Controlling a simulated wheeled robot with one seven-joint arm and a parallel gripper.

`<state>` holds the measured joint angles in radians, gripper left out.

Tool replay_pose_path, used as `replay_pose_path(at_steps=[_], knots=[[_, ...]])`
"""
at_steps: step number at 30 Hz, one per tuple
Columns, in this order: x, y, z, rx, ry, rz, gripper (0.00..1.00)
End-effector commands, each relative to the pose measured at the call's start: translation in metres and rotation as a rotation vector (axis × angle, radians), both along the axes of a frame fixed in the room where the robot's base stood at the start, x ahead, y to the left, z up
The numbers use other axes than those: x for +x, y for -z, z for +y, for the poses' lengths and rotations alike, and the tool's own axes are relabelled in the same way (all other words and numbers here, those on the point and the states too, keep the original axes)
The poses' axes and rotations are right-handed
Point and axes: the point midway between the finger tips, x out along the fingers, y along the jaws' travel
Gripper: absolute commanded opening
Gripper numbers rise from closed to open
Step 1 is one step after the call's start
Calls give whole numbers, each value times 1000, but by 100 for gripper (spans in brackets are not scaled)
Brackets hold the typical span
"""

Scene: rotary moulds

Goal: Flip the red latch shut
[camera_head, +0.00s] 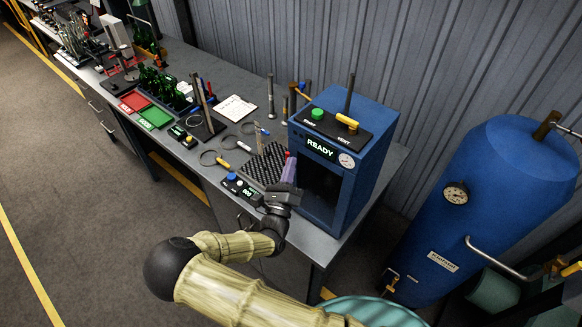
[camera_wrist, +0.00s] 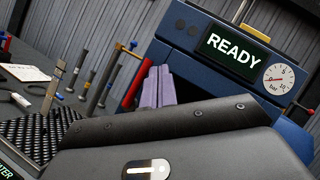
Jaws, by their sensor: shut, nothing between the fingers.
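The red latch (camera_wrist: 133,88) is a red bar at the left edge of the blue machine's front in the wrist view, leaning a little to the right at its top. In the head view only a small red piece of it (camera_head: 288,155) shows above my fingers. My gripper (camera_wrist: 158,86) has purple fingers, shut together with nothing between them. They point up just right of the latch in the wrist view; I cannot tell whether they touch it. The gripper also shows in the head view (camera_head: 289,170), in front of the machine's left front edge. The blue machine (camera_head: 362,178) shows READY.
A black perforated mat (camera_head: 262,165) and a small counter box (camera_head: 238,187) lie left of the gripper. Upright rods (camera_head: 270,95) stand behind on the grey bench (camera_head: 228,80). A large blue tank (camera_head: 490,210) stands at the right.

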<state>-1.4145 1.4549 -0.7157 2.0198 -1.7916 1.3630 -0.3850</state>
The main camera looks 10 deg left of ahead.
Motion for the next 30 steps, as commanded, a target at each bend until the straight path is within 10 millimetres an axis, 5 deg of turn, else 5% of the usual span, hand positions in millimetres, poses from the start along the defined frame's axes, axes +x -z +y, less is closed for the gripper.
replay_pose_path(at_steps=[17, 30], knots=[[-5, -1, -10, -4, 3, 2, 0], [-48, 4, -36, 0, 5, 1, 0]])
